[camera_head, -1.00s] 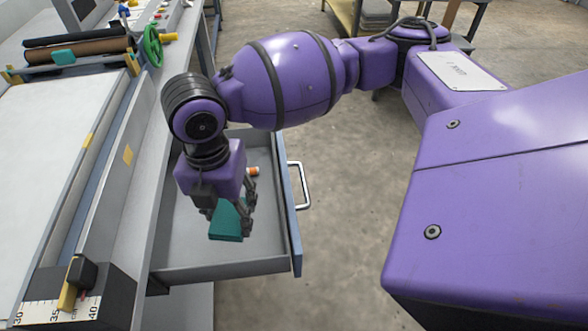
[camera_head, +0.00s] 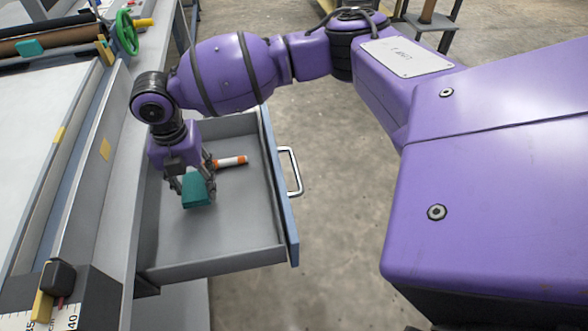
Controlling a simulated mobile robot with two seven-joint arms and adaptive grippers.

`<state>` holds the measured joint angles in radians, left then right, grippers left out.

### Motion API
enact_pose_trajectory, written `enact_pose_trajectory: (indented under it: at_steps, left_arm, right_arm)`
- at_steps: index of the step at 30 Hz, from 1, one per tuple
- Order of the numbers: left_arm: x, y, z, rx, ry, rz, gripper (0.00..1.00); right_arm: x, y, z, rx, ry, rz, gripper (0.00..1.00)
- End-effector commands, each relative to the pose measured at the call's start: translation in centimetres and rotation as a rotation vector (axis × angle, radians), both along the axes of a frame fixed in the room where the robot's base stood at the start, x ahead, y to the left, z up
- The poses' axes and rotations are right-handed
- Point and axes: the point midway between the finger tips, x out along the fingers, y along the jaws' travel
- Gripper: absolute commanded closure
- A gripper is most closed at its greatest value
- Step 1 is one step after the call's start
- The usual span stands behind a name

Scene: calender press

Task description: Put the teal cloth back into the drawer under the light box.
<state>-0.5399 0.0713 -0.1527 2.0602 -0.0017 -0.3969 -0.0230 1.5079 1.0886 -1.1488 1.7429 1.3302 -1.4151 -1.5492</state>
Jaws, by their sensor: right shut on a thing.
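The teal cloth (camera_head: 197,190) is a small folded block and looks tilted. My right gripper (camera_head: 191,182) is shut on it and points down into the open drawer (camera_head: 240,262). The cloth shows over the drawer's grey floor; whether it touches the floor I cannot tell. The drawer is pulled out to the right from under the light box (camera_head: 25,170), with its blue front and silver handle (camera_head: 290,172) at the right. My arm hides part of the drawer's far end. My left gripper is not in view.
An orange and white marker (camera_head: 230,161) lies in the drawer, just right of my gripper. The drawer's near half is empty. A roller (camera_head: 60,40) with a teal piece (camera_head: 30,48) and a green handwheel (camera_head: 126,33) stand at the upper left. Open concrete floor lies right of the drawer.

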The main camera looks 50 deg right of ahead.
Motion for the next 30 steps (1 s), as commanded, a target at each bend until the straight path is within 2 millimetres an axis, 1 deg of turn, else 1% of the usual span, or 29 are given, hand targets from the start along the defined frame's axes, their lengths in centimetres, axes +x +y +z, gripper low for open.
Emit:
enact_pose_trajectory:
  at_steps: [5, 9, 11, 19, 23, 24, 27, 28, 30]
  left_arm:
    - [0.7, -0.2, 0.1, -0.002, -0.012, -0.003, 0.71]
    - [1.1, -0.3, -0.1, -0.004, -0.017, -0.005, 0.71]
    - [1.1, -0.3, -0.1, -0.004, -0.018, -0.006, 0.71]
    - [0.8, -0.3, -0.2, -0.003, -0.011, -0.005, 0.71]
    - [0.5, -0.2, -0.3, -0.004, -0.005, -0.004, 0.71]
    - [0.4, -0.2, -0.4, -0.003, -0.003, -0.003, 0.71]
    - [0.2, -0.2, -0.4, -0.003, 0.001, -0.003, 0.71]
    - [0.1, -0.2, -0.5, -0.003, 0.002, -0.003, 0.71]
    - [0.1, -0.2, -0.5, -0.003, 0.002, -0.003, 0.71]
  right_arm:
    - [1.0, 0.0, -0.9, 0.0, -0.004, -0.001, 0.74]
    - [0.7, -0.1, -3.2, -0.001, -0.001, 0.0, 0.74]
    - [0.7, -0.1, -3.7, 0.0, 0.0, -0.001, 0.74]
    - [0.7, -0.1, -3.9, 0.0, 0.0, -0.001, 0.74]
    - [0.6, -0.1, -4.3, 0.0, 0.0, -0.001, 0.74]
    - [0.7, -0.1, -4.3, 0.0, -0.001, -0.001, 0.46]
    - [0.7, -0.1, -4.3, -0.001, -0.001, -0.001, 0.33]
    - [0.7, -0.1, -4.3, -0.001, -0.001, -0.001, 0.31]
    - [0.7, -0.1, -4.3, -0.001, -0.001, -0.001, 0.31]
